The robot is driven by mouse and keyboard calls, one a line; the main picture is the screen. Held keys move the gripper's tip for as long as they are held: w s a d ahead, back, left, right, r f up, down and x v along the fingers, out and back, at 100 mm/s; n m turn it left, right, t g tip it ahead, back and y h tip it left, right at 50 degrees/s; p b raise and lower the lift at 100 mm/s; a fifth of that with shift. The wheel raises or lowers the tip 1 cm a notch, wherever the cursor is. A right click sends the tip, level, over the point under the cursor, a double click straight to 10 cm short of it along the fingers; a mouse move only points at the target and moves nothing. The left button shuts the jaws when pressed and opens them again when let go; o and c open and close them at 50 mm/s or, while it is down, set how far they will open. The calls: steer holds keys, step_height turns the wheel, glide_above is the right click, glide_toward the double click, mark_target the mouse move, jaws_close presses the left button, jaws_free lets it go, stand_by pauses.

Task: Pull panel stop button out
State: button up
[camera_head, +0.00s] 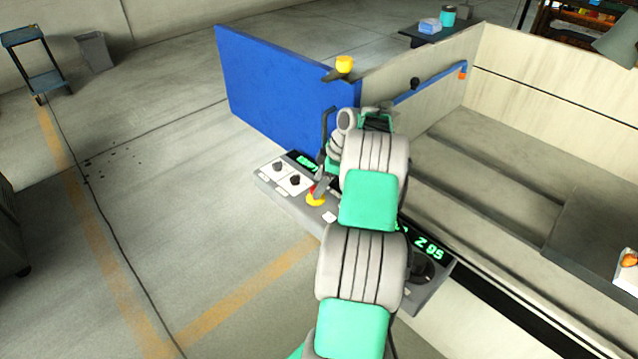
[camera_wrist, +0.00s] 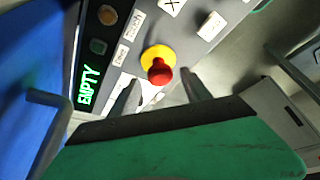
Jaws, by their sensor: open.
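The panel stop button (camera_wrist: 160,74) is a red mushroom head on a yellow collar, in the upper middle of the wrist view. In the head view its yellow collar (camera_head: 316,200) shows on the grey control panel (camera_head: 281,191), with the red head partly covered by my gripper. My gripper (camera_wrist: 158,88) is open, with one dark finger on each side just below the button in the wrist view. The fingers look apart from the red head; I cannot tell the exact gap in depth. In the head view my gripper (camera_head: 318,186) is right at the button.
A green display reading EMPTY (camera_wrist: 88,86) and labelled switches lie beside the button. A blue panel (camera_head: 275,85) stands behind the controls. A walled machine tank (camera_head: 500,150) lies to the right. Open floor lies to the left, with a blue trolley (camera_head: 38,70) far off.

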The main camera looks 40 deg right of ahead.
steer(key=v, duration=0.7)
steer(key=shift+s+r+p, duration=0.15)
steer(key=shift+r+p, duration=0.15)
steer(key=shift+r, duration=0.05)
steer(key=shift+d, duration=0.15)
